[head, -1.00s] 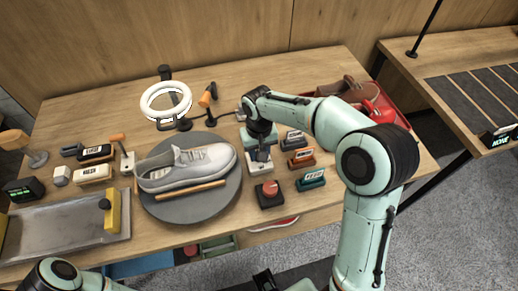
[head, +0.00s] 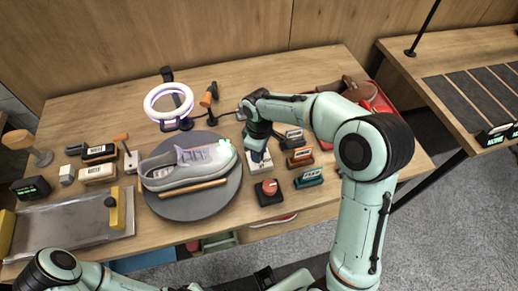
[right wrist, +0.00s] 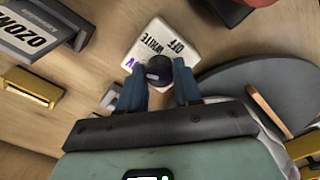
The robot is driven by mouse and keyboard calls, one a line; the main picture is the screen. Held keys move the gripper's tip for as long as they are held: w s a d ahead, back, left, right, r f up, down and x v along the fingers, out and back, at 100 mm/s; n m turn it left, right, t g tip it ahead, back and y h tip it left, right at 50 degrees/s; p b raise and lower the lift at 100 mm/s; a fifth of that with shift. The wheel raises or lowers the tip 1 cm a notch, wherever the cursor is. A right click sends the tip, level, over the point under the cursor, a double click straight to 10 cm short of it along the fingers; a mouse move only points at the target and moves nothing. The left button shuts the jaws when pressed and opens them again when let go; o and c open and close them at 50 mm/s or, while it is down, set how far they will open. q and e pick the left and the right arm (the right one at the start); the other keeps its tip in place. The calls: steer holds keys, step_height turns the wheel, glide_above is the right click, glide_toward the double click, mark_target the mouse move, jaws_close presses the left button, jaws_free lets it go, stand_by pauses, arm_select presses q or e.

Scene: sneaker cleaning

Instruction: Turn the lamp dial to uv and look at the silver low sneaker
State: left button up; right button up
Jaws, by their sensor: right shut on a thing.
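The silver low sneaker (head: 178,172) lies on the round grey turntable (head: 207,207), toe to the right. Its upper has a lilac tint, with a bright pale-green glow at the toe. The ring lamp (head: 149,106) behind it glows violet. My right gripper (head: 257,146) is over the white dial box (head: 259,167). In the right wrist view its two fingers are shut on the dark dial knob (right wrist: 158,69). The box (right wrist: 172,38) reads OFF and WHITE, with purple lettering partly hidden by a finger. My left arm shows at the lower left; its gripper is out of view.
Brushes and a metal tray (head: 70,225) are at left. A red tray (head: 378,100) is at back right.

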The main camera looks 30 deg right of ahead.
arm_select(q)
steer(key=shift+w+r, duration=0.15)
steer(key=shift+r, duration=0.05)
arm_select(e)
steer(key=shift+r+n, duration=0.1)
steer(key=shift+n, duration=0.5)
steer(key=o, duration=1)
steer(key=shift+o, duration=0.2)
arm_select(q)
steer(key=shift+w+r+p, duration=0.65)
steer(key=shift+r+p, duration=0.3)
steer(key=shift+r, duration=0.05)
arm_select(e)
step_height(320, 180, up, 13)
steer(key=shift+r, duration=0.15)
arm_select(q)
steer(key=shift+s, duration=0.15)
